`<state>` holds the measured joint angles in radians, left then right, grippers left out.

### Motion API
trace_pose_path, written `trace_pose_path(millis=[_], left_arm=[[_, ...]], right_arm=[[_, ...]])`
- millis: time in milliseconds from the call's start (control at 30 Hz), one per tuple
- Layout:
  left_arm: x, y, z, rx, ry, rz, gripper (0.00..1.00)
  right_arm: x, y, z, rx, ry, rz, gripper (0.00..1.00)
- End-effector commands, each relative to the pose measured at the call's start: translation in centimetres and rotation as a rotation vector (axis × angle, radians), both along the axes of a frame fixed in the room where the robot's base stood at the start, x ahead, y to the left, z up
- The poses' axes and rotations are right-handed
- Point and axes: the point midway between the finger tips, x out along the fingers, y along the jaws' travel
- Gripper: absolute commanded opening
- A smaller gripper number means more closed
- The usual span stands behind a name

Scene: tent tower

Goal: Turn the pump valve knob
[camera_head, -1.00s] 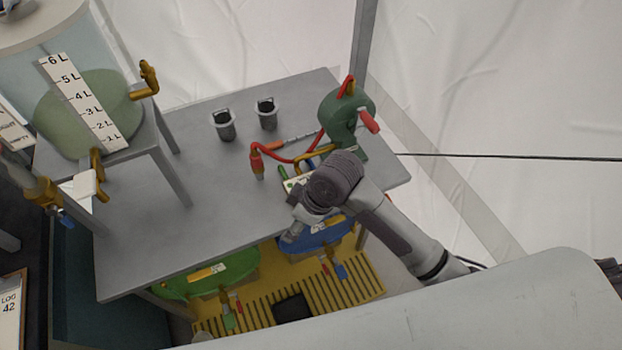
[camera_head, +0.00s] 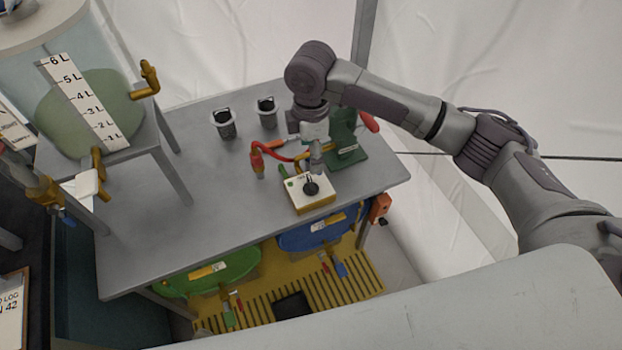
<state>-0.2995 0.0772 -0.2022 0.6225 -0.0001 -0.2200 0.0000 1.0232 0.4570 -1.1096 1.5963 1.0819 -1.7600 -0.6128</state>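A small cream box with yellow sides (camera_head: 312,205) stands on the grey table and has a black knob (camera_head: 311,187) on top, which I take for the pump valve knob. My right gripper (camera_head: 316,168) points down just behind the knob in the picture, and a small gap shows between them. It seems to hold nothing, but its fingers are too small to tell open from shut. A green pump body (camera_head: 345,140) stands behind, partly hidden by my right arm. My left gripper is not in view.
A graduated tank (camera_head: 85,110) is at the left. The table's front left (camera_head: 190,230) is clear.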

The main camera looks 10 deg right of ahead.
Motion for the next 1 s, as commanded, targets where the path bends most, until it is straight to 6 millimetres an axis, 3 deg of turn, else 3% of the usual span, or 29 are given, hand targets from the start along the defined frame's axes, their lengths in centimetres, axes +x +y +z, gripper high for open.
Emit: trace_pose_path(millis=[300, 500, 700, 1000], left_arm=[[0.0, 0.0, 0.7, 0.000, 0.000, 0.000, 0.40], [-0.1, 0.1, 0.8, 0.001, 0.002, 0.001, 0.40], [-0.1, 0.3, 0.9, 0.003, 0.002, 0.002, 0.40], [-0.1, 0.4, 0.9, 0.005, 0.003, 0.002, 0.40]], right_arm=[[-0.1, 0.0, -6.9, -0.002, 0.002, -0.003, 0.73], [0.0, 0.0, -10.0, 0.000, -0.001, -0.001, 0.73], [0.0, 0.0, -11.4, 0.000, -0.002, -0.001, 0.73], [0.0, 0.0, -11.5, 0.000, -0.003, -0.001, 0.70]])
